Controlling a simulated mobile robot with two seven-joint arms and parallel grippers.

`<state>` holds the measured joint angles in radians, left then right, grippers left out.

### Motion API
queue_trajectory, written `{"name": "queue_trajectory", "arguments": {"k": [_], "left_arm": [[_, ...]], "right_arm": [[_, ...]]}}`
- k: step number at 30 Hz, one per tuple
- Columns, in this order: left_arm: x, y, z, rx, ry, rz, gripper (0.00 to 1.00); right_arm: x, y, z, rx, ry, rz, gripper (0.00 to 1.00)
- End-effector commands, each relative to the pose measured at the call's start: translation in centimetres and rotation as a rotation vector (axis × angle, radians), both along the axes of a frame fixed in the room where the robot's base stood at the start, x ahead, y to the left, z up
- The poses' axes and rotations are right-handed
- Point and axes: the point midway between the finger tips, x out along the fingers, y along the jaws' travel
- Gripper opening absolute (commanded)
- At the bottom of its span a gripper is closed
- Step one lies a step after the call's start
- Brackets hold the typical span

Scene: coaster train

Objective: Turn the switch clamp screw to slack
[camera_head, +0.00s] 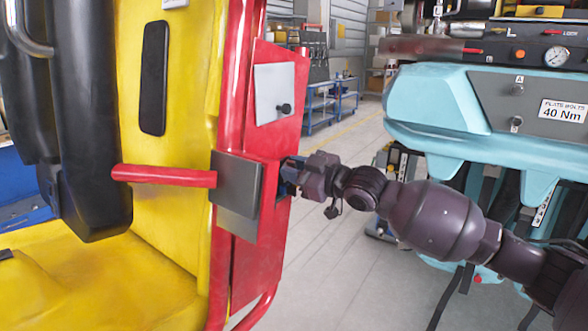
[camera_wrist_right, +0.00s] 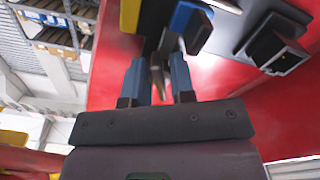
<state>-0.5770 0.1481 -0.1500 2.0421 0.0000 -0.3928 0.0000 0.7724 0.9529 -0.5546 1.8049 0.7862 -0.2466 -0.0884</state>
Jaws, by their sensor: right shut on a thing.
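My right gripper (camera_head: 288,176) reaches from the right to the red side panel (camera_head: 262,225) of the yellow coaster car, beside a grey box (camera_head: 238,190) with a red lever. In the right wrist view its two blue-grey fingers (camera_wrist_right: 158,76) point at the red panel, shut on a narrow metal piece (camera_wrist_right: 157,72) between them. This piece appears to be the switch clamp screw; its turned position cannot be told. In the head view the fingertips and the screw are largely hidden by the box edge and the gripper. My left gripper is not in view.
The red lever (camera_head: 165,176) sticks out left from the grey box. A pale plate with a black knob (camera_head: 284,108) is above my gripper. In the wrist view, a blue part (camera_wrist_right: 184,16) and a black block (camera_wrist_right: 272,45) sit close by. A turquoise cart (camera_head: 440,100) stands right.

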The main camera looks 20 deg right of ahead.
Motion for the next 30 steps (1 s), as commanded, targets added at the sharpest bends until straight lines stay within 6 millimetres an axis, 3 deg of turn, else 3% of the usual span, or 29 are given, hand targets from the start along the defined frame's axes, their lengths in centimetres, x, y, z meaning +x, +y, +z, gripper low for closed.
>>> {"name": "queue_trajectory", "arguments": {"k": [30], "left_arm": [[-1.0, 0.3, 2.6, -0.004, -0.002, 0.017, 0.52]], "right_arm": [[0.0, 0.0, 0.1, -0.681, -0.530, 0.000, 0.00]]}}
